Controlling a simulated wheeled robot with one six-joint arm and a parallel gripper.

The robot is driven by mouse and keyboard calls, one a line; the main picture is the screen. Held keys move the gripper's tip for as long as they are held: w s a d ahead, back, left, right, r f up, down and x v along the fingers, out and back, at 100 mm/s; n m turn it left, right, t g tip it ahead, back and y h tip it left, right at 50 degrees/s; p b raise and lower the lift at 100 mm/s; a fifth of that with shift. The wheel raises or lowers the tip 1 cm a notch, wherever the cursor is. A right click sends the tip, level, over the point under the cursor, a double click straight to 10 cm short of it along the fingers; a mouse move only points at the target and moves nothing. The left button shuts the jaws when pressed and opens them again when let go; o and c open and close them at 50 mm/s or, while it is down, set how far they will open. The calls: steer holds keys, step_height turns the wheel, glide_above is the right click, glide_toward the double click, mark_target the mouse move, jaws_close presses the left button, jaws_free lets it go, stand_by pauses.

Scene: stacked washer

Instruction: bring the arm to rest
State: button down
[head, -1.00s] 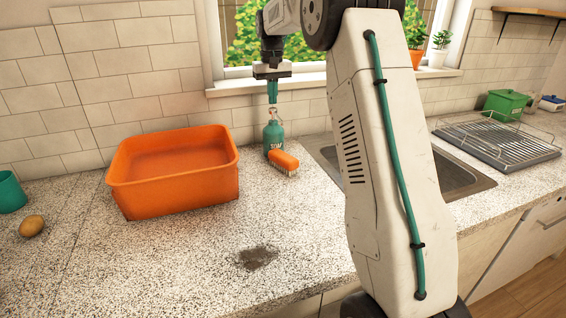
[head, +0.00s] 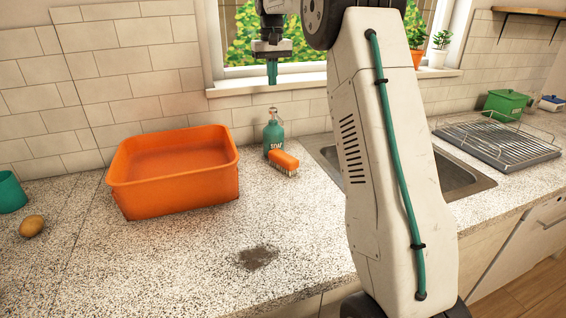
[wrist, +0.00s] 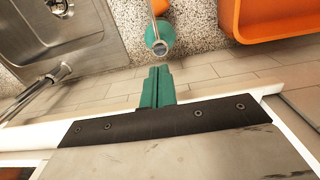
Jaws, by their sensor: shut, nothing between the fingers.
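My gripper (head: 272,73) hangs fingers down in the upper middle of the head view, in front of the window sill. Its green fingers are shut with nothing between them. In the wrist view the fingers (wrist: 157,85) are together, pointing toward the soap bottle. My white arm link fills the centre right of the head view and hides part of the sink.
Below the gripper stand a green soap bottle (head: 273,132) and an orange brush (head: 284,162). An orange tub (head: 180,190) is to their left, the sink (head: 462,176) to their right. A dish rack (head: 495,143) stands farther right. The front counter is clear except for a dark stain (head: 258,257).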

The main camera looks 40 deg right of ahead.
steer(key=shift+w, duration=0.1)
stand_by(0.3)
steer(key=shift+g, duration=0.3)
steer(key=f, duration=0.1)
steer(key=s+f, duration=0.1)
steer(key=f, duration=0.1)
steer(key=shift+s+a+f, duration=0.25)
steer(key=shift+s+f, duration=0.1)
steer(key=shift+f, duration=0.05)
steer(key=s+a+f+n, duration=0.1)
steer(key=s+a, duration=0.6)
steer(key=s, duration=0.7)
steer(key=s+a+f+n+t, duration=0.1)
steer(key=s+a, duration=0.6)
steer(key=s, duration=0.8)
steer(key=s+a+f+n+t, duration=0.1)
steer(key=s+a+f, duration=0.2)
steer(key=s+a, duration=0.4)
steer(key=s, duration=0.8)
steer(key=shift+a, duration=0.3)
